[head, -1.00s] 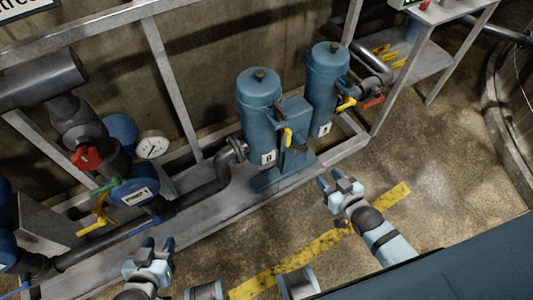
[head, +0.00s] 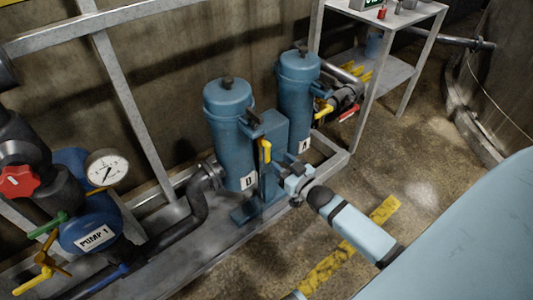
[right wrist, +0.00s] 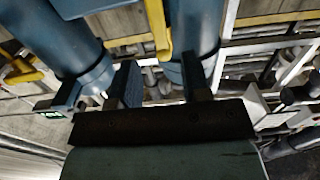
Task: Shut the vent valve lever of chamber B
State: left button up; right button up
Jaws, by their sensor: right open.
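Two blue upright chambers stand side by side on a grey skid. The left chamber (head: 228,130) has a small label that looks like B or D; the right chamber (head: 297,95) is labelled A. A yellow lever (head: 265,150) points roughly up and down on the blue block between them. Another yellow lever (head: 323,112) sits beside chamber A. I cannot tell which lever is the vent. My right gripper (head: 297,180) is open and empty, low in front of the block. In the right wrist view a yellow lever (right wrist: 158,30) hangs beyond the open fingers, apart from them. My left gripper is out of view.
A red lever (head: 350,113) is right of chamber A. Pump 1 (head: 92,230) with a gauge (head: 107,168), a red valve (head: 20,181) and yellow handles stands at left. A metal table (head: 395,70) stands behind at right. The floor by the yellow stripe (head: 340,258) is clear.

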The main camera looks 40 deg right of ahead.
aim_at(268, 152)
jog(key=w, duration=0.4)
jog(key=w+b, duration=0.1)
jog(key=w, duration=0.1)
jog(key=shift+a, duration=0.25)
jog(key=shift+w, duration=0.45)
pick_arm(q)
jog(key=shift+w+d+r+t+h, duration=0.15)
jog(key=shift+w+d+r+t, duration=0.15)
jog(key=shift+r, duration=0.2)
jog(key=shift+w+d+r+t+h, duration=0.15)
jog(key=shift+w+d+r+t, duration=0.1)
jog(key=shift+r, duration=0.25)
pick_arm(e)
jog(key=shift+a, duration=0.1)
jog(key=c, duration=0.6)
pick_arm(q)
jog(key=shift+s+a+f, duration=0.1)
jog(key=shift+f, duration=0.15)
pick_arm(e)
grip_shut()
